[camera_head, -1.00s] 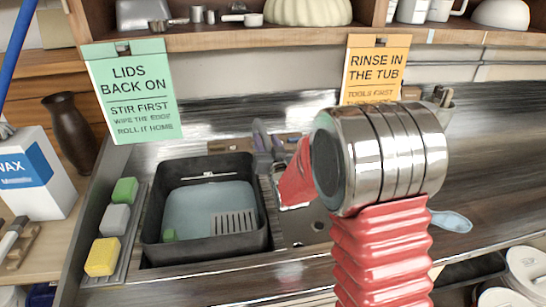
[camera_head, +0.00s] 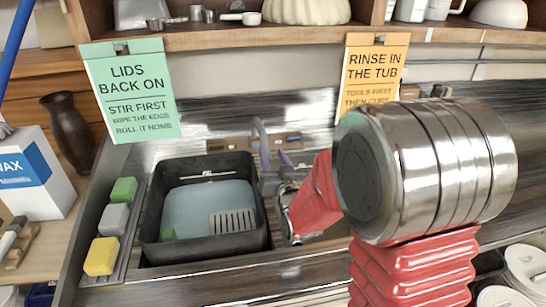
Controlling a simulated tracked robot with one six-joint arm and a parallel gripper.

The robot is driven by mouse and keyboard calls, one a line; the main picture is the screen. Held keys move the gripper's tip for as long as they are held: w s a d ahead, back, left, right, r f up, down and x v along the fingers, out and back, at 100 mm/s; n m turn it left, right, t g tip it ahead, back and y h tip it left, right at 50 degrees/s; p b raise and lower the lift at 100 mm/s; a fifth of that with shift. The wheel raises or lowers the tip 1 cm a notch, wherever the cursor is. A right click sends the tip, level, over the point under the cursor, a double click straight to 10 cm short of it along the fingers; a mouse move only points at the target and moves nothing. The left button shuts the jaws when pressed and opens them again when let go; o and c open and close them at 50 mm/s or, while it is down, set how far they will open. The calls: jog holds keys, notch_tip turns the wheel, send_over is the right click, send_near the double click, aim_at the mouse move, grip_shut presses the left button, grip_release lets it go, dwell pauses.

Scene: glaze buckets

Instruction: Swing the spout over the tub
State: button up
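The dark tub (camera_head: 200,252) sits left of centre in the counter, with pale blue-grey water and a slotted grey piece in it. A grey-purple upright piece (camera_head: 262,145), which looks like the spout, stands just beyond the tub's right back corner. Its lower part and exact direction are hard to make out. My gripper (camera_head: 287,212), at the end of my red forearm, shows only as a small silvery part right of the tub, in front of the spout. It looks apart from the spout. Its fingers are not clear.
A rack with green, grey and yellow sponges (camera_head: 101,256) stands left of the tub. A green sign (camera_head: 131,92) and an orange sign (camera_head: 372,72) hang from the shelf (camera_head: 220,38). White lidded buckets (camera_head: 525,268) stand at the lower right. My arm hides much of the right counter.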

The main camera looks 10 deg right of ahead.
jog(key=shift+d, duration=0.5)
jog(key=shift+c, duration=1.4)
jog(key=shift+m+h, duration=0.6)
jog(key=shift+m, duration=0.2)
jog(key=d, duration=0.3)
jog(key=d+r, duration=0.1)
jog(key=d, duration=0.5)
jog(key=shift+w+d+r, duration=0.15)
jog(key=shift+w+r, duration=0.15)
jog(key=shift+r, duration=0.05)
grip_shut()
jog(key=m+y, duration=0.1)
jog(key=m, duration=0.2)
jog(key=m+g+y, duration=0.1)
jog(key=m+y, duration=0.1)
jog(key=m, duration=0.1)
jog(key=m+y, duration=0.2)
jog(key=m, duration=0.1)
jog(key=shift+s+a+r, duration=0.2)
jog(key=shift+s+a, duration=0.1)
jog(key=shift+a, duration=0.05)
